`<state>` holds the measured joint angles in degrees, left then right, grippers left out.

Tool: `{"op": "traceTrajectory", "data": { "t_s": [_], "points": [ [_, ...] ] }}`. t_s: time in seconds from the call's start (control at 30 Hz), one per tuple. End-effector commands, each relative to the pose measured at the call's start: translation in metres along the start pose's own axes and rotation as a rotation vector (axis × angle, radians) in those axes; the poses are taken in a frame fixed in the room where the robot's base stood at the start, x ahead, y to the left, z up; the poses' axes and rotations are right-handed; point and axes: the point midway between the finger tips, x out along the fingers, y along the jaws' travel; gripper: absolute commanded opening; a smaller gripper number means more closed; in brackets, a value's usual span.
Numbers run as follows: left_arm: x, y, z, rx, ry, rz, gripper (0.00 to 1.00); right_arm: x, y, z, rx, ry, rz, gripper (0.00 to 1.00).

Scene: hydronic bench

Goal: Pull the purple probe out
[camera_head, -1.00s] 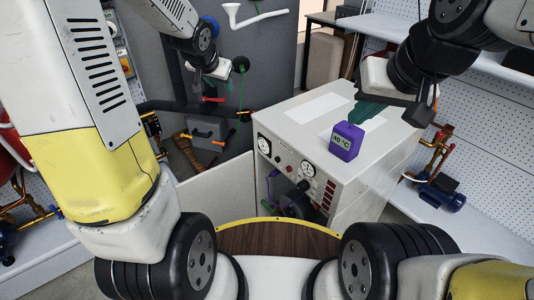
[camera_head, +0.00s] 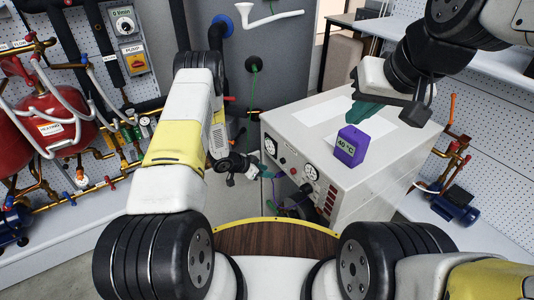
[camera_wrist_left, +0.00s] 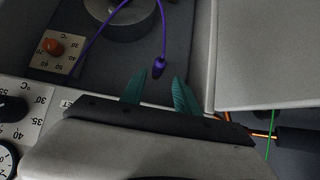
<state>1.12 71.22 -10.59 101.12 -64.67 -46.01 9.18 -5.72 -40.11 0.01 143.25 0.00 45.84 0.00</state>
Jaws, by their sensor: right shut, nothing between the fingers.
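The purple probe (camera_wrist_left: 159,65) shows in the left wrist view with its thin purple cable looping up from it, inside the cabinet's dark recess. My left gripper (camera_wrist_left: 158,82) is open there, with its teal fingers on either side of the probe's line and apart from it. In the head view my left gripper (camera_head: 264,168) is at the cabinet's front left, where the probe is too small to make out. The purple display box (camera_head: 351,146), reading 40 °C, stands on the cabinet top. My right gripper (camera_head: 365,113) is shut and empty above the top, behind the box.
The white cabinet (camera_head: 390,150) has gauges and switches on its front. Red vessels (camera_head: 50,125) and piping fill the left; a blue pump (camera_head: 455,207) is at right.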

Motion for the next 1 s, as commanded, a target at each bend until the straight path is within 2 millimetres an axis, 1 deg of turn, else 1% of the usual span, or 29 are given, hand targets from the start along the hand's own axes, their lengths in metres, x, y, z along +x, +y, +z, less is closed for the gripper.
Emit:
{"op": "traceTrajectory", "data": {
  "t_s": [0.17,0.6,0.63,0.67,0.8,1.0],
  "points": [
    [0.016,0.001,0.001,0.001,0.001,0.003,0.37,0.0,0.0,0.0,0.0,0.0,0.0,0.0],
    [0.081,0.001,0.0,0.002,0.0,0.002,0.37,0.0,0.0,0.0,0.0,0.0,0.0,0.0],
    [0.08,0.001,0.001,0.0,0.0,0.001,0.33,0.0,0.0,0.0,0.0,0.0,0.0,0.0],
    [0.079,0.001,0.0,-0.001,0.0,0.0,0.27,0.0,0.0,0.0,0.0,0.0,0.0,0.0],
    [0.079,0.0,0.0,-0.001,0.0,0.0,0.0,0.0,0.0,0.0,0.0,0.0,0.0,0.0],
    [0.078,0.0,0.0,0.0,0.001,0.0,0.0,0.0,0.0,0.0,0.0,0.0,0.0,0.0]
  ]
}}
